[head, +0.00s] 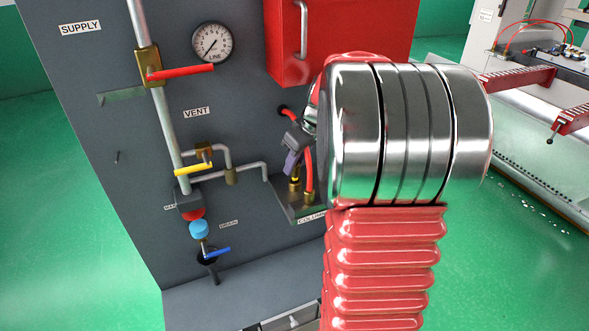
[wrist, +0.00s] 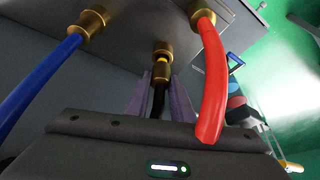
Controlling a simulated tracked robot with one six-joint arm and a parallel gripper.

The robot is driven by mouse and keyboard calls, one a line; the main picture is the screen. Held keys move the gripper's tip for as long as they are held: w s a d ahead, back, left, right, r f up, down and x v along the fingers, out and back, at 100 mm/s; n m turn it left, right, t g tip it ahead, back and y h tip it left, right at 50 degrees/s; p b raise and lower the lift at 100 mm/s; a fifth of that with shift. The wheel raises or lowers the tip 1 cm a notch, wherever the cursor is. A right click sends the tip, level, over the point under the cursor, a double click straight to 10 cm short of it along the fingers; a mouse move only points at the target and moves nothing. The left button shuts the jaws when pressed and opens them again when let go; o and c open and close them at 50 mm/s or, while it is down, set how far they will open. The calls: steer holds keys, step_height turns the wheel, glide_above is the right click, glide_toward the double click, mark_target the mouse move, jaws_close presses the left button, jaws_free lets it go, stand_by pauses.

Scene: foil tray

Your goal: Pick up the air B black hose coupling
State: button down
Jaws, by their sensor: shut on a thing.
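My gripper (wrist: 160,88) has two purple fingers, shut around the black hose coupling (wrist: 158,100), which shows as a narrow dark piece between them in the wrist view. Just beyond the fingertips is a brass fitting (wrist: 162,48) with a yellow band, on the grey plate; the coupling is in line with it. I cannot tell whether they are joined. In the head view my gripper (head: 292,162) is small, partly hidden behind my arm, and points down at a brass fitting (head: 294,186) with a yellow band. The coupling is mostly hidden there.
A red hose (wrist: 212,80) and a blue hose (wrist: 40,85) on brass fittings flank the fingers closely. The grey panel (head: 100,150) carries a gauge (head: 212,43), pipes, a red lever (head: 180,73), a yellow lever (head: 193,168) and a blue lever (head: 217,252). A red box (head: 285,40) is above.

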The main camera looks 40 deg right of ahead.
steer(key=shift+r, duration=0.85)
steer(key=s+d, duration=0.2)
steer(key=s, duration=1.6)
steer(key=shift+r, duration=2.4)
